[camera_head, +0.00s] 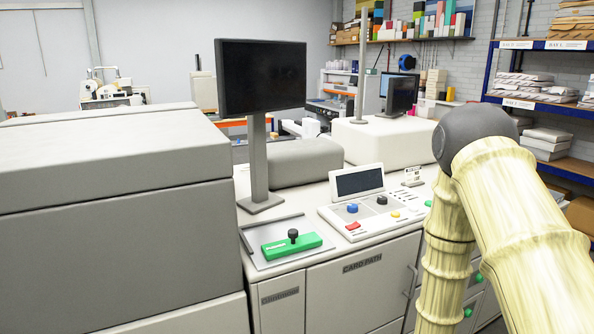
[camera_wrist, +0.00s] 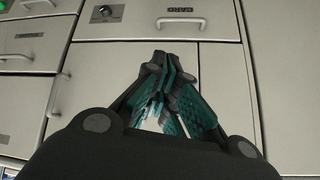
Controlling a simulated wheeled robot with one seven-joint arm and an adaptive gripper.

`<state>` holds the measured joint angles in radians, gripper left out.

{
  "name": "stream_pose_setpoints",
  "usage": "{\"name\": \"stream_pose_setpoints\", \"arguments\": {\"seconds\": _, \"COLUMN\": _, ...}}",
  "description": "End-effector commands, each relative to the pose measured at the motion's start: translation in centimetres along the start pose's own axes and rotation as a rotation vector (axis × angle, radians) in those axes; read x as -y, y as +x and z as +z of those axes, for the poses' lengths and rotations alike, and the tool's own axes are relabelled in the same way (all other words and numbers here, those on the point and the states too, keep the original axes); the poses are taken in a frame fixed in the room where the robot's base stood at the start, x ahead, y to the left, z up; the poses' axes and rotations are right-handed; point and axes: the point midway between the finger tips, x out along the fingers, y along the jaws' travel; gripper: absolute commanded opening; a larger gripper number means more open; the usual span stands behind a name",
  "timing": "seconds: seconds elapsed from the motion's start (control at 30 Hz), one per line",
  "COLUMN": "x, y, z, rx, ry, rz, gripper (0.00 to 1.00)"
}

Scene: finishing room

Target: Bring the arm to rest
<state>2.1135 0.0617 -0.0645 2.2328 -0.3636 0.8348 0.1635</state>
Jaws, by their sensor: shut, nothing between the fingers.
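My arm stands at the right of the head view, raised to a dark round joint and bent down again in front of the cabinet. My gripper (camera_wrist: 165,72) shows in the wrist view. Its dark, teal-padded fingers meet at the tips with nothing between them. It points at the pale cabinet front (camera_wrist: 105,75), which has drawers and handles; the distance to it is hard to judge. The gripper is hidden in the head view.
The counter carries a green block with a black knob (camera_head: 291,243) on a tray, a control panel (camera_head: 366,212) and a monitor (camera_head: 262,78). A big grey machine (camera_head: 110,190) fills the left. Blue-framed shelves (camera_head: 550,108) with stacked paper stand at the right, behind my arm.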

Motion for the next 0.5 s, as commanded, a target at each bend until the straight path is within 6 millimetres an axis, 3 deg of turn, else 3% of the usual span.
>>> {"name": "stream_pose_setpoints", "arguments": {"seconds": 0.03, "x": 0.1, "y": 0.2, "z": 3.4, "rx": 0.053, "ry": 0.015, "rz": 0.013, "gripper": 0.00}}
{"name": "stream_pose_setpoints", "arguments": {"seconds": 0.1, "x": 0.2, "y": 0.0, "z": 7.4, "rx": 0.122, "ry": 0.033, "rz": 0.033, "gripper": 0.00}}
{"name": "stream_pose_setpoints", "arguments": {"seconds": 0.27, "x": 0.7, "y": -1.3, "z": 16.6, "rx": 0.284, "ry": 0.072, "rz": 0.076, "gripper": 0.00}}
{"name": "stream_pose_setpoints", "arguments": {"seconds": 0.5, "x": 1.7, "y": -5.5, "z": 29.1, "rx": 0.525, "ry": 0.116, "rz": 0.140, "gripper": 0.00}}
